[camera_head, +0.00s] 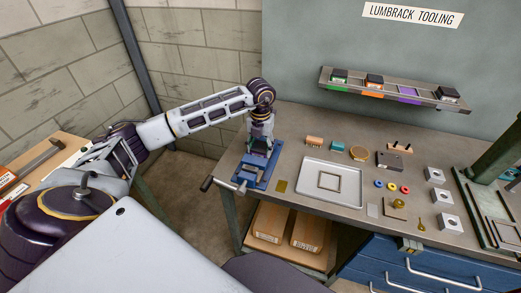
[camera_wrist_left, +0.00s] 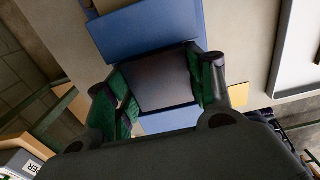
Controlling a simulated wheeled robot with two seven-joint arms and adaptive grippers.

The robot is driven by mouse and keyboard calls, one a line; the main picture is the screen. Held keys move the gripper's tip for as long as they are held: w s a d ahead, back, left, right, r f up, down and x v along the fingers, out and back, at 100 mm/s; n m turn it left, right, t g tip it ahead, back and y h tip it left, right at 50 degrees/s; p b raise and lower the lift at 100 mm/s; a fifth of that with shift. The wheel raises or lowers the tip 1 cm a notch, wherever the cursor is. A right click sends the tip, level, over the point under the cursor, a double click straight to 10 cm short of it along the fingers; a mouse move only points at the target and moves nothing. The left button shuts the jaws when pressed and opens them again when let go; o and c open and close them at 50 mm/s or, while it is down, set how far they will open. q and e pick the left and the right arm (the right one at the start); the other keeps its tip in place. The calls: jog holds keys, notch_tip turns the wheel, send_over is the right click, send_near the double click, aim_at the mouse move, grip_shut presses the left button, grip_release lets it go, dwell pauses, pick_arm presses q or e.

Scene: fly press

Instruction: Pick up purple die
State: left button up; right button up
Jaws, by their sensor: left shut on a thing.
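My left gripper (camera_head: 260,146) points down over the blue vise (camera_head: 250,178) at the left end of the bench. In the left wrist view my left gripper (camera_wrist_left: 158,80) has its green-padded fingers closed on both sides of a dark square block (camera_wrist_left: 160,75). The block looks like the purple die, though its colour is nearly black here. Blue vise parts (camera_wrist_left: 150,25) show around and beneath it. I cannot tell whether the block touches the vise. In the head view the gripper largely hides the block. My right gripper is in neither view.
A wall shelf (camera_head: 395,88) holds dark blocks at green and orange labels; the place at its purple label (camera_head: 409,99) looks empty. A grey tray (camera_head: 306,183), coloured rings (camera_head: 391,187) and pale blocks (camera_head: 442,196) lie right of the vise. A press (camera_head: 495,170) stands far right.

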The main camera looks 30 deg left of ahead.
aim_at(261, 146)
pick_arm(q)
jog(key=shift+w+r, duration=0.1)
jog(key=shift+r, duration=0.05)
jog(key=shift+r, duration=0.35)
notch_tip(261, 146, up, 7)
jog(key=shift+r+b, duration=0.15)
jog(key=shift+b, duration=0.3)
jog(key=shift+r, duration=0.9)
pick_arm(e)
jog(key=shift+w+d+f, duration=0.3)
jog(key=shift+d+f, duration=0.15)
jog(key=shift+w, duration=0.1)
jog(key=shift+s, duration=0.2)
